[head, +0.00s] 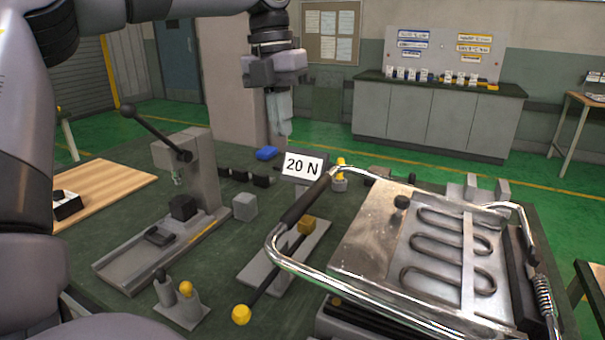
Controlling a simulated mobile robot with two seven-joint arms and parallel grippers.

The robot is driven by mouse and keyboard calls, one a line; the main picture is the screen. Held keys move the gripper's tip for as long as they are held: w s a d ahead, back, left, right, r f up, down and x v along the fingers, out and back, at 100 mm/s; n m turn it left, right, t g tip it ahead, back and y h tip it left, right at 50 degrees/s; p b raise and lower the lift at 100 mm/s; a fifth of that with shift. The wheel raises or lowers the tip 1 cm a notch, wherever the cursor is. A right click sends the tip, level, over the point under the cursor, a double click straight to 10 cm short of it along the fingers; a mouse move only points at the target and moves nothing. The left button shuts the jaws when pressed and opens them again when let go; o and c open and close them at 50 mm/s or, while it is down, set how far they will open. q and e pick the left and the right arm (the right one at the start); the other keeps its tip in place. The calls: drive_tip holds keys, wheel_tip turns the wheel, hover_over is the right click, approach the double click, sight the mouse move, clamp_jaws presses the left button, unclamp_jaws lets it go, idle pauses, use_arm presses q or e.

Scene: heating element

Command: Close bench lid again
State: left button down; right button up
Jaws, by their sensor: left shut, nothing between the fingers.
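The bench unit at the right has a metal plate (372,225) with a dark serpentine heating element (455,250) and a small black knob (401,202). A chrome tube frame (350,293) runs around it, with a black grip (305,198) on its left side and a coil spring (546,300) at the right. I cannot tell how far this frame or lid is tilted. My left gripper (282,132) is shut and empty, pointing down in the air beyond the bench's far side, up and left of the frame. My right gripper is not in view.
A "20 N" sign (303,165) stands just behind the grip. A lever press (190,170) and a small stand with knobs (180,303) are on the green bench top at left. A grey cabinet (430,115) stands behind.

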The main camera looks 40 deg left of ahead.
sight(292, 209)
use_arm(q)
drive_tip(key=f, duration=0.4)
drive_tip(key=d+f, duration=0.1)
drive_tip(key=f, duration=0.8)
drive_tip(key=shift+w+d+f, duration=0.15)
drive_tip(key=shift+d+f, duration=0.05)
drive_tip(key=shift+f, duration=0.2)
drive_tip(key=shift+f, duration=0.1)
